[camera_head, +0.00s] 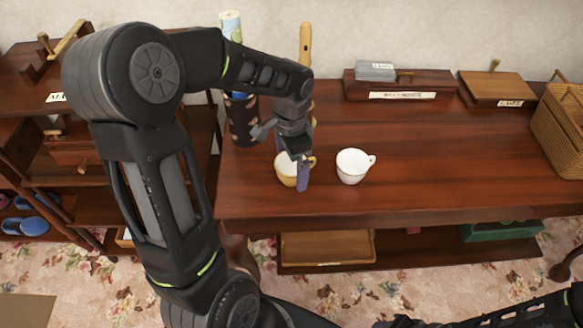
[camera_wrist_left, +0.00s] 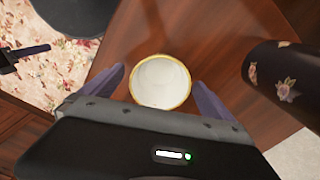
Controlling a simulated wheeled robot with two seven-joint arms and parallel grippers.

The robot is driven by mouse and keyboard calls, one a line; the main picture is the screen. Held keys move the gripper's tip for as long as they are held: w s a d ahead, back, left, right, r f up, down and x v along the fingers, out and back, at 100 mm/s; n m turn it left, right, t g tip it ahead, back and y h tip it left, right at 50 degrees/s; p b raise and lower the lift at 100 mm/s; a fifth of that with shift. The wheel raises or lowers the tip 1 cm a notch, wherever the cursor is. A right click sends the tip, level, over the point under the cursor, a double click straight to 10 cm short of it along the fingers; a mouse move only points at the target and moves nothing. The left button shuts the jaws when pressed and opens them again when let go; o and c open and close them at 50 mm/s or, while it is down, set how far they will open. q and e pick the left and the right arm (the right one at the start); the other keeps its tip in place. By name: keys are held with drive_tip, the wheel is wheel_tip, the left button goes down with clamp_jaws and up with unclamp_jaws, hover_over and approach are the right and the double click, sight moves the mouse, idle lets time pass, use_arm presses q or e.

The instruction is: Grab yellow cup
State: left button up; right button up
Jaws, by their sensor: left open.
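The yellow cup (camera_head: 286,168) stands upright on the wooden table, near its left end, partly hidden by my left gripper in the head view. In the left wrist view the cup (camera_wrist_left: 160,83) shows from above, with a white inside and a yellow rim. My left gripper (camera_head: 292,160) is at the cup, pointing down. In the left wrist view its two purple fingers (camera_wrist_left: 160,88) are apart, one on each side of the cup, with small gaps. The cup's handle is hard to make out. My right gripper is not clearly visible; part of my right arm shows at the lower right.
A white cup (camera_head: 352,166) stands just right of the yellow cup. A dark flowered cylinder (camera_head: 241,118) stands behind left, also in the wrist view (camera_wrist_left: 285,75). Wooden boxes (camera_head: 400,84) and a wicker basket (camera_head: 562,125) line the back and right. The table's middle right is clear.

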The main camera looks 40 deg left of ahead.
use_arm(q)
drive_tip(key=shift+c, duration=0.5)
drive_tip(key=c, duration=1.5)
drive_tip(key=shift+o, duration=0.2)
drive_tip(key=shift+r, duration=0.1)
wheel_tip(320, 180, up, 10)
drive_tip(key=shift+f, duration=0.1)
